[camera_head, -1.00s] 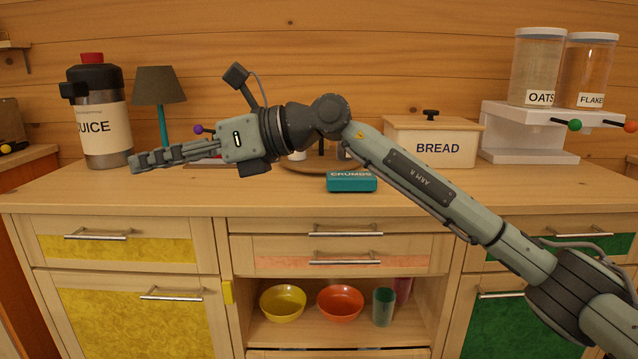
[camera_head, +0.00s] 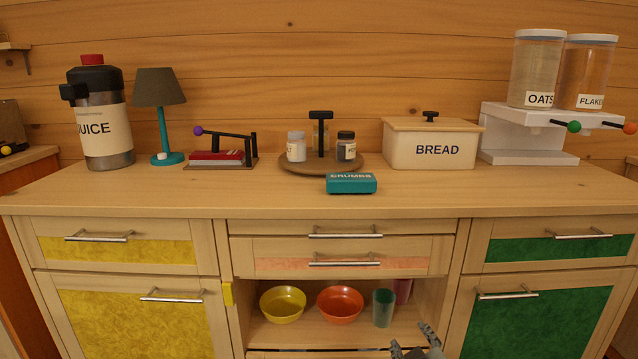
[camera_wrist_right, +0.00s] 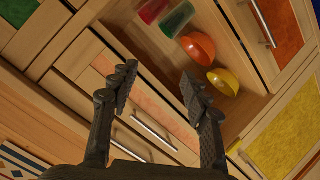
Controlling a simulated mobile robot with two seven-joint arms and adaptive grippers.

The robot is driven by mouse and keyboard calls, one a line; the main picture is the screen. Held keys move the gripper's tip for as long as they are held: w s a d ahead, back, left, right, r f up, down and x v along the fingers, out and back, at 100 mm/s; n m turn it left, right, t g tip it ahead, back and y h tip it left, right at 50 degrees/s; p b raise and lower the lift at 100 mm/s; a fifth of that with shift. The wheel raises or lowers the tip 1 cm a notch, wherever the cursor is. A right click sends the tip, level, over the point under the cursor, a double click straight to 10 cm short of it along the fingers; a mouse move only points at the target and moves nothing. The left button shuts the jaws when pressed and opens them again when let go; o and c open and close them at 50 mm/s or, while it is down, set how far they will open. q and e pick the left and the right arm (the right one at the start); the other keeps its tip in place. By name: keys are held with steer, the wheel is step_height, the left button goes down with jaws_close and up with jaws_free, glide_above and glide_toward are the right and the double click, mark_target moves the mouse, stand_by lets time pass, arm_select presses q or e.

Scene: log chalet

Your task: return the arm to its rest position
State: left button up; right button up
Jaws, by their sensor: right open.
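My right gripper (camera_head: 412,342) shows only by its fingertips at the bottom edge of the head view, in front of the lower part of the cabinet. In the right wrist view the gripper (camera_wrist_right: 158,84) is open, its two dark fingers apart with nothing between them. The rest of the right arm is out of the head view. My left gripper is in neither view.
The open shelf holds a yellow bowl (camera_head: 283,304), an orange bowl (camera_head: 340,304) and a green cup (camera_head: 383,307). On the counter (camera_head: 260,194) stand a juice dispenser (camera_head: 104,125), a lamp (camera_head: 160,90), a crumbs box (camera_head: 351,184) and a bread box (camera_head: 430,148).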

steer(key=s+d+f+m+g, duration=0.1)
steer(key=s+d+f+g, duration=0.1)
steer(key=s+f, duration=0.4)
steer(key=s+d+f+m+g, duration=0.2)
steer(key=s+f+g, duration=0.3)
steer(key=s, duration=0.8)
steer(key=s+d+f+m+g, duration=0.2)
steer(key=s+d+f+g, duration=0.1)
steer(key=s+f, duration=0.6)
steer(key=shift+s+d+f+g, duration=0.25)
steer(key=shift+s+d+g, duration=0.2)
steer(key=shift+d, duration=0.2)
